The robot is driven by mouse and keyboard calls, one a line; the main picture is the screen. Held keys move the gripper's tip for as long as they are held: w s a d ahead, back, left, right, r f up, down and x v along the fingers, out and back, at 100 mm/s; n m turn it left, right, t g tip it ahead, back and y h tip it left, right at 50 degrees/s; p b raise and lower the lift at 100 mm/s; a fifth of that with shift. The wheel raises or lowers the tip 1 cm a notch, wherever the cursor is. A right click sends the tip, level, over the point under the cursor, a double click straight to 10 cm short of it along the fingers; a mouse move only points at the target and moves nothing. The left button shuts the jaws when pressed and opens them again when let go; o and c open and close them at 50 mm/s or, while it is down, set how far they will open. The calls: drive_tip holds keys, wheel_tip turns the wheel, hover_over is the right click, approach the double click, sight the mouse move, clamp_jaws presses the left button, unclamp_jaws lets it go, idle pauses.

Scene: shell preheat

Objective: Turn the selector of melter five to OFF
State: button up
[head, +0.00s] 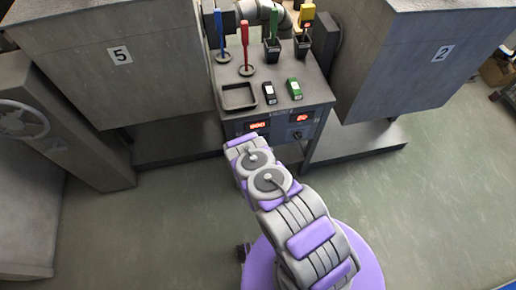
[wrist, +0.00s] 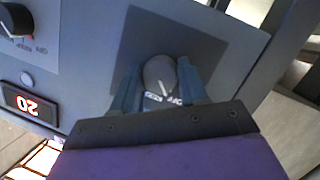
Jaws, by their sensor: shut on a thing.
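The selector (wrist: 158,72) is a dark rounded knob on a dark square plate in the wrist view. My gripper (wrist: 159,78) is shut on it, one blue-grey finger on each side. A short white pointer line shows on the knob, tilted slightly, near small white labels at its lower edge. These labels are partly hidden and too small to read surely. In the head view my arm reaches the left part of the console front and hides this selector and my gripper. The melter marked 5 (head: 95,85) is the large grey box at left.
A second selector (wrist: 14,20) and a red display (wrist: 28,104) are beside it; that selector also shows in the head view (head: 297,135). The console top (head: 222,78) carries a tray, upright coloured tools and small blocks. Melter 2 (head: 400,75) stands right. The floor in front is clear.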

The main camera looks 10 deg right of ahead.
drive_tip(key=shift+f+n, duration=0.15)
drive_tip(key=shift+n, duration=0.25)
drive_tip(key=o, duration=0.8)
drive_tip(key=shift+c, duration=0.2)
drive_tip(key=b+v, duration=0.1)
drive_tip(key=v, duration=1.6)
drive_tip(key=shift+s+a+f, duration=0.2)
